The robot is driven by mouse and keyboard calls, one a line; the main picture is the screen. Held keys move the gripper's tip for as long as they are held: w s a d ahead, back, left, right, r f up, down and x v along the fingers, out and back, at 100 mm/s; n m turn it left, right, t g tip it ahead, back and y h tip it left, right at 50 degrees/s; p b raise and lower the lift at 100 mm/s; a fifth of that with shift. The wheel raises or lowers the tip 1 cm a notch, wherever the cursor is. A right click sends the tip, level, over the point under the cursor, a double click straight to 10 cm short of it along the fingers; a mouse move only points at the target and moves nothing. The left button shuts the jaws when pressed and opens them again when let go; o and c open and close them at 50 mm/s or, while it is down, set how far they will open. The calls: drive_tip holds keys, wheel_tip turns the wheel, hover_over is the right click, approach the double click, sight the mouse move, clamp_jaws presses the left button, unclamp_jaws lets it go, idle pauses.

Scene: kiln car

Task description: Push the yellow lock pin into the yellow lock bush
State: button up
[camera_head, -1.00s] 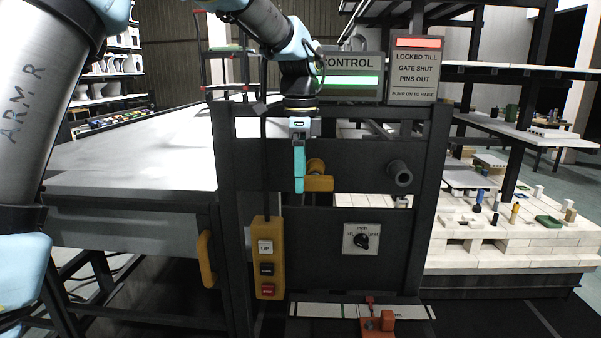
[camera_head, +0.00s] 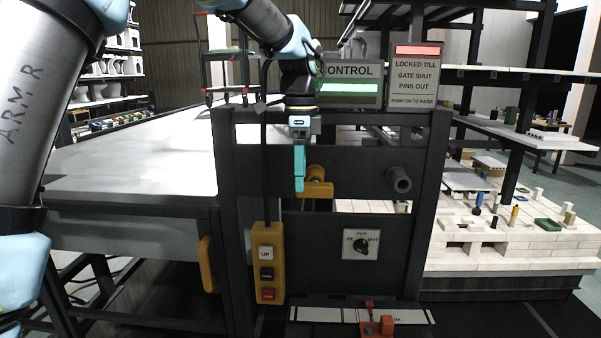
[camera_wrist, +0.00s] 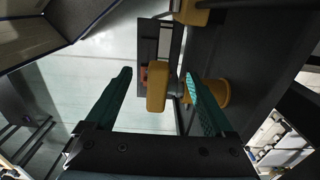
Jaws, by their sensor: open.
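The yellow lock pin's handle (camera_head: 319,189) is a rounded yellow bar at the front of the dark panel. In the wrist view the handle (camera_wrist: 157,87) lies between my two fingers, with visible gaps on both sides. A short grey shaft runs from it toward the round yellow lock bush (camera_wrist: 221,93) on the panel; how deep the shaft sits cannot be told. The bush also shows in the head view (camera_head: 316,172), partly behind the handle. My gripper (camera_head: 299,187) is open, pointing down just left of the handle in the head view, and holds nothing.
A dark round stub (camera_head: 399,179) sticks out on the panel's right. Below are a selector switch (camera_head: 361,245) and a yellow button pendant (camera_head: 268,262) on a cable. A red clamp (camera_head: 376,326) lies at the bottom. The sign (camera_head: 415,68) reads "LOCKED TILL GATE SHUT PINS OUT".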

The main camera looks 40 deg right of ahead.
drive_tip(key=shift+r, duration=0.6)
drive_tip(key=shift+r, duration=0.7)
drive_tip(key=shift+r, duration=0.15)
wheel_tip(320, 180, up, 11)
drive_tip(key=b, duration=0.2)
drive_tip(key=shift+f, duration=0.2)
